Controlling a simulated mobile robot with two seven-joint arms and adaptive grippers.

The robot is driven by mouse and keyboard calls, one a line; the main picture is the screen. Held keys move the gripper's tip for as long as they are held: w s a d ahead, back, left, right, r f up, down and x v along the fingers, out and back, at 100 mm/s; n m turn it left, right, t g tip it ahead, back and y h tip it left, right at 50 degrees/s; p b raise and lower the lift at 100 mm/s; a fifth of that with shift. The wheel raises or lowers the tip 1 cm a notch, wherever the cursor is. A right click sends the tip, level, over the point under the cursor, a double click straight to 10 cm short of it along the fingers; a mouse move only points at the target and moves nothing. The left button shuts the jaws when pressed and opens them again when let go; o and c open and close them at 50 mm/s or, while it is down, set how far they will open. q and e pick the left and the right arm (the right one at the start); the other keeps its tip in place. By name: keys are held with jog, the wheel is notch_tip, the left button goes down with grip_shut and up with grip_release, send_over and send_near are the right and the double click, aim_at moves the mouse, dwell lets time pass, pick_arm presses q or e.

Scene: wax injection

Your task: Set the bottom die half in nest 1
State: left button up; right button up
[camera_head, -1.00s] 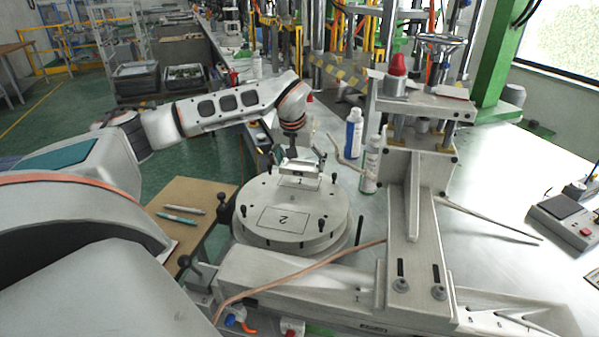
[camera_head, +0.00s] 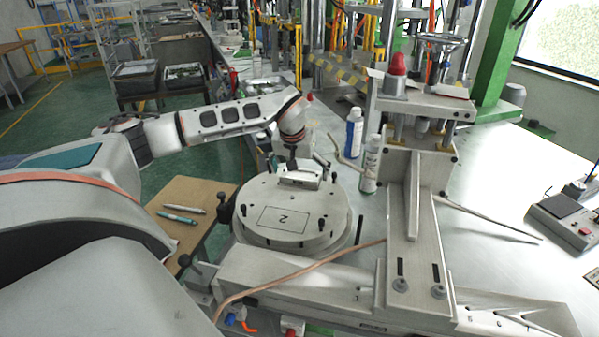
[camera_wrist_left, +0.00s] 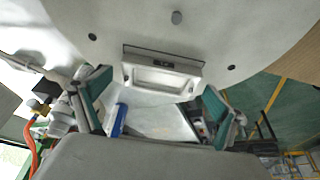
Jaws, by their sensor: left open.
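The bottom die half (camera_head: 300,178) is a light grey metal block. It lies on the back part of the round turntable (camera_head: 244,222), over the spot where the nest 1 outline was, and covers it. In the left wrist view the die half (camera_wrist_left: 161,74) rests flat against the pale disc, with a shallow recess in its near side. My left gripper (camera_head: 297,164) is just above and behind it. Its fingers are open, one to either side of the block and apart from it. Nest 2 (camera_head: 284,219) is an empty outlined rectangle at the front. My right gripper is not in view.
Dark pins stand up around the turntable. A blue-white bottle (camera_head: 354,130) and a white spray can (camera_head: 370,165) stand to its right, near the press column (camera_head: 408,215). A brown board (camera_head: 185,207) with two pens lies at left.

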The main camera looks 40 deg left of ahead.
pick_arm(q)
jog(key=shift+r, duration=0.1)
jog(key=shift+r, duration=0.3)
jog(key=v, duration=1.1)
jog(key=shift+s+r, duration=0.2)
jog(key=shift+d, duration=0.1)
